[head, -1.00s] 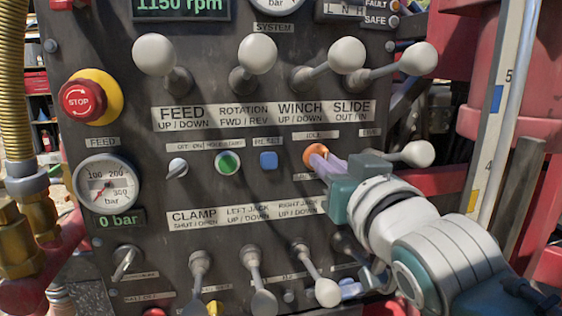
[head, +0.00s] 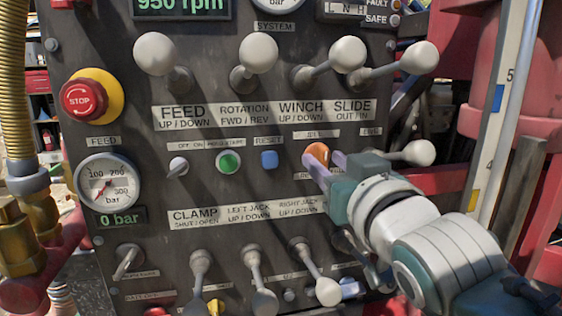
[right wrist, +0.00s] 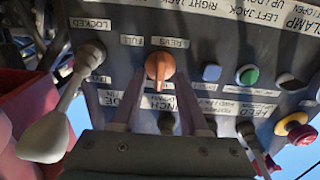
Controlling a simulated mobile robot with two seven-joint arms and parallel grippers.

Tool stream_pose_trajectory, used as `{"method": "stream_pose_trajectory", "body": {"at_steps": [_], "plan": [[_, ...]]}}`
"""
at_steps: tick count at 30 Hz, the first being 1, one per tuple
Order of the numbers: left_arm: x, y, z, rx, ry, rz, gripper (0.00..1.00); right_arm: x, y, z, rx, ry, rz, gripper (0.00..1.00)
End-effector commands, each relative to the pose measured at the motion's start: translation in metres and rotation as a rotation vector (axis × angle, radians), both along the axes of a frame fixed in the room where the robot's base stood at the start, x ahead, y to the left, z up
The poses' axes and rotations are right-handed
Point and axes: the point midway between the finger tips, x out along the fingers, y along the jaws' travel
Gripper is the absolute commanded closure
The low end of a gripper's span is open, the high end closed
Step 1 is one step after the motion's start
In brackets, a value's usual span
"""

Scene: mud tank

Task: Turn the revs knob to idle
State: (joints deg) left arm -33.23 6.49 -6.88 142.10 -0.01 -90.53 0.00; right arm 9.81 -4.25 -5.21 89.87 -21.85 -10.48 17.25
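The orange revs knob (head: 317,155) sits at the right of the middle row of the dark panel. It also shows in the right wrist view (right wrist: 159,66), under a REVS label. The rpm display (head: 181,6) at the top reads 950. My right gripper (head: 323,158) is at the knob, its two lilac fingers spread. In the right wrist view (right wrist: 158,88) the fingers stand apart, one on each side just short of the knob, with gaps visible. The knob's exact pointer direction is hard to read. My left gripper is in neither view.
A white-knobbed lever (head: 418,153) is close to the right of my right gripper. A row of ball levers (head: 258,53) is above, and more levers (head: 262,300) are below. A blue button (head: 269,159), a green button (head: 229,162) and the red stop button (head: 83,99) lie left.

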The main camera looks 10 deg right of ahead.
Motion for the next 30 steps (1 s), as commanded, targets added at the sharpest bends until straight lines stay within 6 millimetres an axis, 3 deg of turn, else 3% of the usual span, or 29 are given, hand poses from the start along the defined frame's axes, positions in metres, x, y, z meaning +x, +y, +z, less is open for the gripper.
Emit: {"method": "stream_pose_trajectory", "body": {"at_steps": [11,24,30], "plan": [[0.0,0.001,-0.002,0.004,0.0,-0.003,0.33,-0.009,-0.001,-0.002,0.001,0.003,-0.001,0.56],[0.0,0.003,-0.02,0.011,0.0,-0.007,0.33,-0.08,-0.003,-0.003,0.002,0.002,0.001,0.56],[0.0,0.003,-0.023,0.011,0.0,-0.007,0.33,-0.097,-0.003,-0.001,0.001,0.001,0.001,0.56]]}}
